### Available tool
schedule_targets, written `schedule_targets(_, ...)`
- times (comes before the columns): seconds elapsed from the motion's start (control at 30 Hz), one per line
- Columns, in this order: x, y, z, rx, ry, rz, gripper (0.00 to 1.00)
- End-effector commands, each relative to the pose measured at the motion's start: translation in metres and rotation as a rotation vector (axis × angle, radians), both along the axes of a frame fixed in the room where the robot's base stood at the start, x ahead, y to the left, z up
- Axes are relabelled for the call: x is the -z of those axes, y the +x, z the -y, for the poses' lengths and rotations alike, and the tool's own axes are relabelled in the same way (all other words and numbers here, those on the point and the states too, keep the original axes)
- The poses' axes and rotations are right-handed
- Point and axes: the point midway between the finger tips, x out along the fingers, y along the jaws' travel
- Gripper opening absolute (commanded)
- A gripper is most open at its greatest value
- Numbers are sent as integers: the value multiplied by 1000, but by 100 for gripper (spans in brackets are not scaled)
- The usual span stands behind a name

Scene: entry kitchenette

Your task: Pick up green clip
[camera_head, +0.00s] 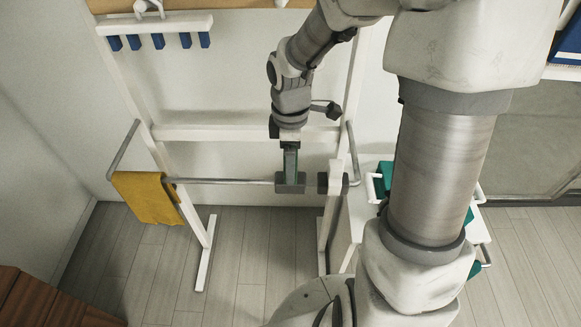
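My gripper (290,160) hangs below the wrist in the middle of the head view, in front of the white rack and at the grey rail. A narrow dark green strip shows along its lower part; I cannot tell whether this is the green clip or part of the gripper. A dark grey block (290,183) sits at its lower end on the line of the rail. A second grey block (323,183) lies to the right, apart from the first. I cannot make out the finger opening or any contact. No separate green clip can be made out with certainty.
Several blue clips (158,41) hang from the upper white bar (155,25). A white cart with teal items (385,172) stands right, partly behind my arm. Floor left of centre is clear.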

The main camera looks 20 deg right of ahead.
Motion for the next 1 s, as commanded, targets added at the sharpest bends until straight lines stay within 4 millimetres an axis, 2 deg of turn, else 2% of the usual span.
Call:
schedule_targets(0.3, -42, -38, 57, 7, -2, 3, 15)
schedule_targets(0.5, -59, -56, 82, 3, -1, 1, 15)
schedule_targets(0.7, -68, -65, 95, 0, -1, 0, 15)
schedule_targets(1.0, -69, -66, 97, -1, 0, -1, 15)
